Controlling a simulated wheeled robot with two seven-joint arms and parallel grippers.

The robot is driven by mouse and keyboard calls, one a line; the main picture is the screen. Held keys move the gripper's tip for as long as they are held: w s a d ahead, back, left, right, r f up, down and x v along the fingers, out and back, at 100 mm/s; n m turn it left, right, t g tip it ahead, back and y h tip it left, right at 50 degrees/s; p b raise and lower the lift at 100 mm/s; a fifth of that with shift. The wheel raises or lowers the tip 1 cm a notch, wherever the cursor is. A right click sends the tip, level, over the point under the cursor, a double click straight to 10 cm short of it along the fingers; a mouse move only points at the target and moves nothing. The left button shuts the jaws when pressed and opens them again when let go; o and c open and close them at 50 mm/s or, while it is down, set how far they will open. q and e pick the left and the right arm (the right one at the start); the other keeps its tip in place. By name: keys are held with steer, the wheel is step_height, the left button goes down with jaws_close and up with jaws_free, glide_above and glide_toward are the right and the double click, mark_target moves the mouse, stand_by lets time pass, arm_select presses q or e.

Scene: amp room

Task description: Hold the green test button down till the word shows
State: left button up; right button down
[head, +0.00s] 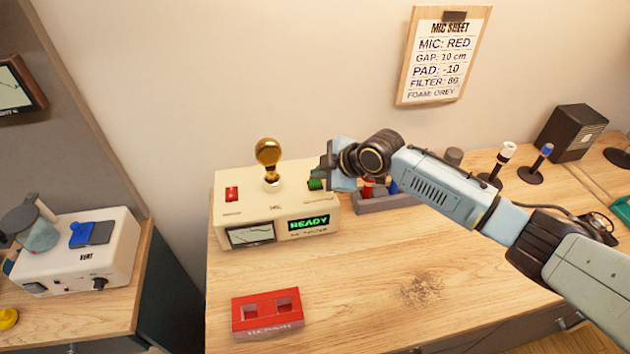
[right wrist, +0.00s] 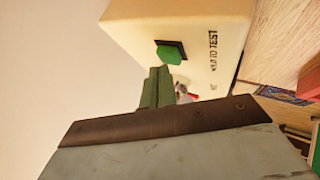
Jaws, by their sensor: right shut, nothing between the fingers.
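The cream tester box (head: 290,205) stands on the wooden bench. It has a gold bulb (head: 268,158) on top, a red switch (head: 232,194), a needle meter and a display (head: 309,223) lit with the green word READY. The green test button (head: 315,184) is on its top, partly hidden by my right gripper (head: 323,174). In the right wrist view the green button (right wrist: 169,54) shows beside the printed word TEST. My shut, empty right fingers (right wrist: 158,82) are close to it; I cannot tell if they touch. My left gripper is not in view.
A red block (head: 266,312) with two openings lies at the bench front. A grey tray (head: 385,203) with coloured items stands behind my arm. Microphones (head: 503,160) and a black speaker (head: 570,132) are at the right. A white device (head: 115,255) is on the left counter.

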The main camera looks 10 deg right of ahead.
mark_target(319, 183)
steer(key=shift+f+b, duration=0.35)
steer(key=shift+f, duration=0.2)
stand_by(1.8)
steer(key=shift+r, duration=0.15)
stand_by(2.2)
steer(key=shift+r+p, duration=0.8)
step_height(319, 183, up, 5)
steer(key=p, duration=0.4)
steer(key=shift+r, duration=0.1)
stand_by(0.3)
